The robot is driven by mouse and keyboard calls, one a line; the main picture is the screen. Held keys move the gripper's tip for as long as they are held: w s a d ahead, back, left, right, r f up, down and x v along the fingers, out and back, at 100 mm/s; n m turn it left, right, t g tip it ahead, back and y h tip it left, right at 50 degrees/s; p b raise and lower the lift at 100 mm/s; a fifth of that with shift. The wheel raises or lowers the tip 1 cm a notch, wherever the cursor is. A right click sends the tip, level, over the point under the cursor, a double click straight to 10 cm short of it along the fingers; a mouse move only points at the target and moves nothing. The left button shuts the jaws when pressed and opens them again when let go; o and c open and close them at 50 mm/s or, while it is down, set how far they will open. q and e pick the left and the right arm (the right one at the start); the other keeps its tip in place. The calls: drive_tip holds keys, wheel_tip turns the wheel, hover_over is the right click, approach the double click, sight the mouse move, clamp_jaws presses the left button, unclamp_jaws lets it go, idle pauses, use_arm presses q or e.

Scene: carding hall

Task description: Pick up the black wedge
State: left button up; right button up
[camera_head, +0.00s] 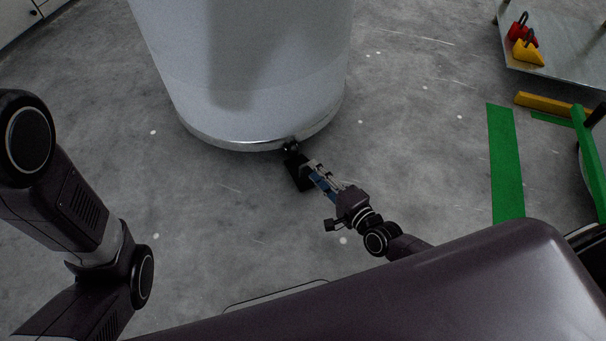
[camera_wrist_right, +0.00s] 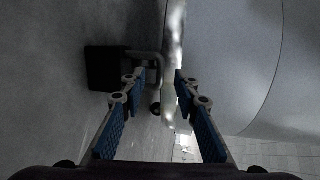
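The black wedge (camera_head: 298,172) lies on the grey floor just in front of the big pale cylinder. In the right wrist view it is a dark block (camera_wrist_right: 103,68) with a grey handle loop (camera_wrist_right: 150,56) at its right side. My right gripper (camera_head: 314,172) reaches it from the lower right and partly covers it. In the wrist view the gripper (camera_wrist_right: 157,86) has its two blue-padded fingers apart, with the handle loop beyond the tips; I cannot tell whether they touch. My left arm shows at the left, but its gripper is out of the picture.
The pale cylinder (camera_head: 250,75) with a metal bottom rim stands right behind the wedge, with a small black caster (camera_head: 290,147) under it. A metal platform (camera_head: 567,40) at the upper right carries a red wedge (camera_head: 522,34) and a yellow wedge (camera_head: 528,52). Floor to the left is clear.

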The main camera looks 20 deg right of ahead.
drive_tip(key=b+x, duration=0.2)
drive_tip(key=x, duration=0.1)
drive_tip(key=shift+w+f, duration=0.15)
drive_tip(key=shift+w, duration=0.15)
drive_tip(key=shift+w+a+b, duration=0.15)
drive_tip(key=shift+w+b, duration=0.25)
drive_tip(key=shift+w, duration=0.15)
drive_tip(key=shift+c, duration=0.6)
clamp_jaws()
